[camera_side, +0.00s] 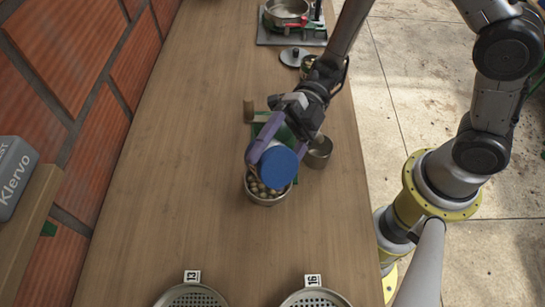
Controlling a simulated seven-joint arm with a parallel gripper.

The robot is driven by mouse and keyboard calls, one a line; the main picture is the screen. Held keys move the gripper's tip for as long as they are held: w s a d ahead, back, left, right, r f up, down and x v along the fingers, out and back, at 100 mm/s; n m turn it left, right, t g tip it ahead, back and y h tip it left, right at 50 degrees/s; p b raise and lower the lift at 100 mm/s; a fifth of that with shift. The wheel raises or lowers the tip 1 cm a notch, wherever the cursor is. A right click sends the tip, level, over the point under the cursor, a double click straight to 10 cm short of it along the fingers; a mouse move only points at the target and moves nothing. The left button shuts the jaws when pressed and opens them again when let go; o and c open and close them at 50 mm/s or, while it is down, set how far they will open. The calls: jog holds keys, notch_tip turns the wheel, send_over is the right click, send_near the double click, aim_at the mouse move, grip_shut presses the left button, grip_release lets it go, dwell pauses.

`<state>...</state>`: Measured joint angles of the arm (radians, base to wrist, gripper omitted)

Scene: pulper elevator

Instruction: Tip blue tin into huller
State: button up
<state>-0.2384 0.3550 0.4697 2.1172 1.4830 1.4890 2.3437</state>
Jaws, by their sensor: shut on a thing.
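My gripper (277,152), with purple fingers, is shut on the blue tin (279,168). The tin is tilted well over, with its round blue end facing the camera; its mouth is hidden. It is over a round metal bowl (268,200) holding pale beans, which looks like the hopper of the huller. Green parts (261,129) of a machine show behind the gripper. The tin hides part of the bowl, and I cannot tell whether they touch or whether beans are falling.
A small metal cup (317,152) stands close right of the bowl. A scale-like device with a metal pan (287,12) and a dark lid (293,56) are at the far end. Perforated trays (190,296) numbered 13 and 16 are in front. The left tabletop (170,160) is clear beside a brick wall.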

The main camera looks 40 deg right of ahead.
aim_at(273, 149)
jog(key=shift+r, duration=0.1)
